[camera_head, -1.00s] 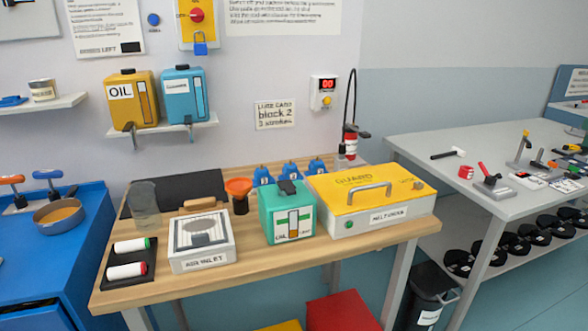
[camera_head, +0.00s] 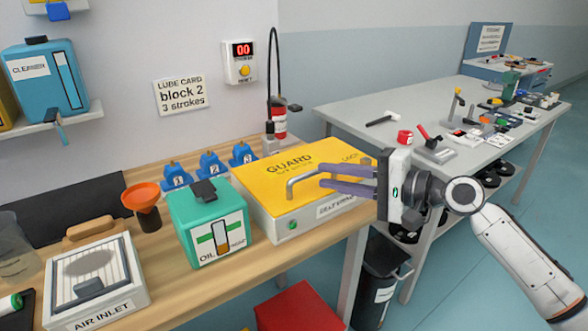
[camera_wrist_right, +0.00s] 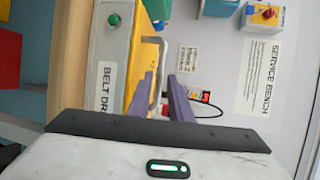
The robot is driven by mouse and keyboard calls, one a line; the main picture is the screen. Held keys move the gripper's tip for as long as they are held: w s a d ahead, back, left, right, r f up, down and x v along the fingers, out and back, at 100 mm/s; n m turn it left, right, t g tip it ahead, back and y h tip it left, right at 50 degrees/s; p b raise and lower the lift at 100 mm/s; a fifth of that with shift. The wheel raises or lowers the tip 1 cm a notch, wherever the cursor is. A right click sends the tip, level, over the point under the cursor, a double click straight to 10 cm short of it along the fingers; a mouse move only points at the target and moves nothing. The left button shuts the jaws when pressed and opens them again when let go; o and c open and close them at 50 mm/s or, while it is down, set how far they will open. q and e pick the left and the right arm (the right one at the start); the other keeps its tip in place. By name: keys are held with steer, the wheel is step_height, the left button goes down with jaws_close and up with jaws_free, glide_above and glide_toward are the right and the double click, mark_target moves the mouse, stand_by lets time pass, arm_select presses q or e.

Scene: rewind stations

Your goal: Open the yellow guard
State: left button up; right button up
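The yellow guard (camera_head: 268,180) lies flat and closed on a white box labelled as a belt drive (camera_head: 275,232), on the wooden bench. It has a grey bar handle (camera_head: 291,186) on top. My right gripper (camera_head: 322,177) reaches in from the right, its two purple fingers apart over the guard at the handle, partly hiding it. In the right wrist view, the open fingers (camera_wrist_right: 160,76) point at the handle (camera_wrist_right: 163,48), which runs close to the left finger. I cannot tell whether they touch. The guard (camera_wrist_right: 137,62) shows at left there. My left gripper is out of view.
A red-banded bottle (camera_head: 279,122) stands at the back. A grey table (camera_head: 350,105) is at right, a black bin (camera_head: 378,285) below.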

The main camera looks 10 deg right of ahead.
mark_target(296, 171)
steer(key=x, duration=0.9)
steer(key=shift+s+p, duration=0.15)
steer(key=shift+p, duration=0.15)
steer(key=shift+c, duration=0.4)
jaws_close()
